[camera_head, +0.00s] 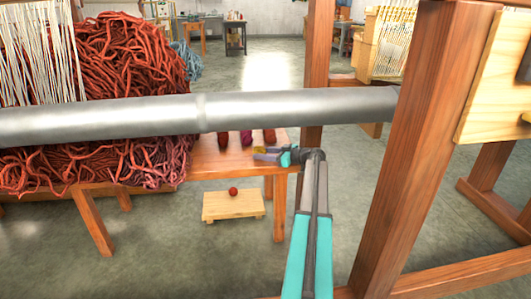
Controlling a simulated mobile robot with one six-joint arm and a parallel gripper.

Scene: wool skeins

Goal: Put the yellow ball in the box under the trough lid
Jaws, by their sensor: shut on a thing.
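My gripper (265,154) is at the right part of a wooden table (208,163), just beyond the grey metal bar. I cannot tell whether the ball touches the tabletop. I cannot make out a box under a trough lid in this view.
A thick grey bar (290,109) crosses in front of the table. Dark red balls (247,138) sit on the table. Another red ball (233,190) rests on a low wooden stand (232,208). Red yarn (135,55) fills the left; a wooden post (425,150) stands right.

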